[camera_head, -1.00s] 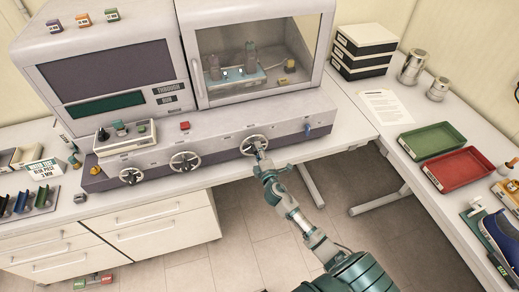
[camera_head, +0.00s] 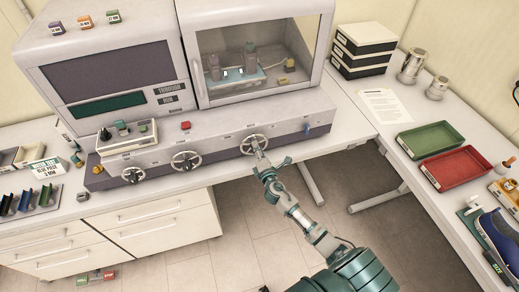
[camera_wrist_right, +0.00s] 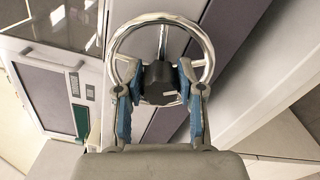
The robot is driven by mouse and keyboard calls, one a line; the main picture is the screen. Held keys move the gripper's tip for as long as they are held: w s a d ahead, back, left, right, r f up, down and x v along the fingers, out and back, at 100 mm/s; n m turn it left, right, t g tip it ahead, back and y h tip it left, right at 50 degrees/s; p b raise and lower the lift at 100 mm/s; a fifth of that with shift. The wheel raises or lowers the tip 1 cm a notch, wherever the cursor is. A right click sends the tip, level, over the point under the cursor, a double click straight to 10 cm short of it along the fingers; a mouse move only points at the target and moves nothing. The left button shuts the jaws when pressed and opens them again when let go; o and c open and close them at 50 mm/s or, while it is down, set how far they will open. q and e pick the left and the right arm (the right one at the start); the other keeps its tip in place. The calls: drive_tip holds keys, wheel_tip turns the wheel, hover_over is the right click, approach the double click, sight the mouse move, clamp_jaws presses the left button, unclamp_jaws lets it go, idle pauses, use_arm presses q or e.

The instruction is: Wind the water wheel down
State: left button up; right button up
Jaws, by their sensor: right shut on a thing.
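Three spoked handwheels sit along the front of the grey testing machine: a left one (camera_head: 133,175), a middle one (camera_head: 186,160) and a right one (camera_head: 254,144). I cannot read their labels to tell which is the water wheel. My right gripper (camera_head: 260,158) is on the right handwheel. In the right wrist view, the chrome rim (camera_wrist_right: 160,17) and dark hub (camera_wrist_right: 158,82) of this wheel show, with my gripper's blue-padded fingers (camera_wrist_right: 158,78) on either side of the hub. The exact contact is partly hidden. My left gripper is not in view.
The machine has a glass-fronted chamber (camera_head: 262,55) above the wheels. A blue lever (camera_head: 306,128) stands right of the held wheel. A green tray (camera_head: 431,140) and a red tray (camera_head: 456,168) lie on the right bench. Floor shows below the machine bench.

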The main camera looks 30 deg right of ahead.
drive_tip(key=shift+a+f, duration=0.25)
drive_tip(key=shift+a, duration=0.1)
drive_tip(key=o, duration=1.1)
drive_tip(key=shift+c, duration=0.2)
drive_tip(key=shift+o, duration=0.4)
drive_tip(key=shift+w+a, duration=0.15)
drive_tip(key=v, duration=1.2)
